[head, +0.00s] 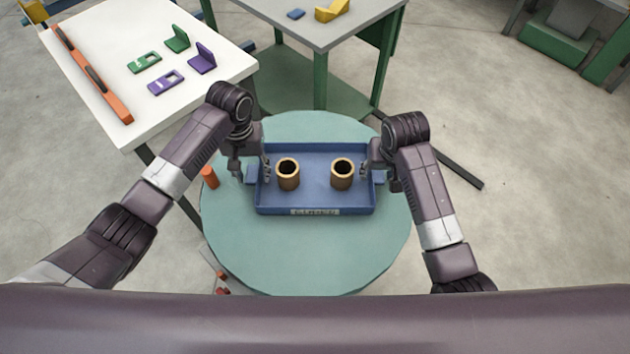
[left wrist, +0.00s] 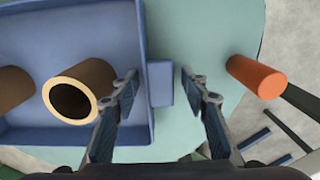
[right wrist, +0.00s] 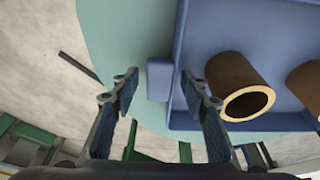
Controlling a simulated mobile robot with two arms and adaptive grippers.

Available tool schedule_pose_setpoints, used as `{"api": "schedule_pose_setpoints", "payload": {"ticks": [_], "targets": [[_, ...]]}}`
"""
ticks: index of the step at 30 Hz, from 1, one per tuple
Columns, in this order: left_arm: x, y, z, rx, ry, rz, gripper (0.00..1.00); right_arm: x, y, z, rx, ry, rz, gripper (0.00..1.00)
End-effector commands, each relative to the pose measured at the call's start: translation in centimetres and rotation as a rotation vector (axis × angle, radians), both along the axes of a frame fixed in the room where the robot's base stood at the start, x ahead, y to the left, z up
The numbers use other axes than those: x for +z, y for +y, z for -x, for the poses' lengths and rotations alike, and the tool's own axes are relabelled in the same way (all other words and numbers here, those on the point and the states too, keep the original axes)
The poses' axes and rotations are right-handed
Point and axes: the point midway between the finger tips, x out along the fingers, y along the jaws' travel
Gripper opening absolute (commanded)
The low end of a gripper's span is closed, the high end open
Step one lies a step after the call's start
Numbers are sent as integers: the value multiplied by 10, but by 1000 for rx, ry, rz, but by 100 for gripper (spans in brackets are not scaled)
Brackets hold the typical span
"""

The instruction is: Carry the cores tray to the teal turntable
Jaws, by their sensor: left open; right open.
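The blue cores tray (head: 315,204) rests on the round teal turntable (head: 300,260), with two brown hollow cores (head: 288,176) (head: 342,175) standing in it. A small tab sticks out from each side of the tray. My left gripper (head: 252,174) is open at the tray's left side; in the left wrist view its fingers (left wrist: 160,82) stand apart on either side of the tab (left wrist: 160,84). My right gripper (head: 375,174) is open at the right side; in the right wrist view its fingers (right wrist: 158,82) stand apart around the other tab (right wrist: 158,80).
An orange cylinder (head: 209,177) stands at the turntable's left edge. A white table (head: 100,60) at the upper left holds an orange level and green and purple parts. A grey table (head: 310,25) with green legs stands behind. The turntable's front is clear.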

Motion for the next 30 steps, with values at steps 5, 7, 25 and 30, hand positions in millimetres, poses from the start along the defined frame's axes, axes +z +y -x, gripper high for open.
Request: {"api": "schedule_pose_setpoints", "payload": {"ticks": [5,7,25,30], "targets": [[24,-1,-2,-1,-5,1,41,0,1,0,0,0,-1,41],[39,-1,-2,0,-6,2,41,0,1,0,0,0,-1,41],[118,0,-1,1,0,-1,41,8,1,1,1,-3,-3,41],[118,0,0,1,0,-1,41,37,1,8,1,-6,-3,41]]}}
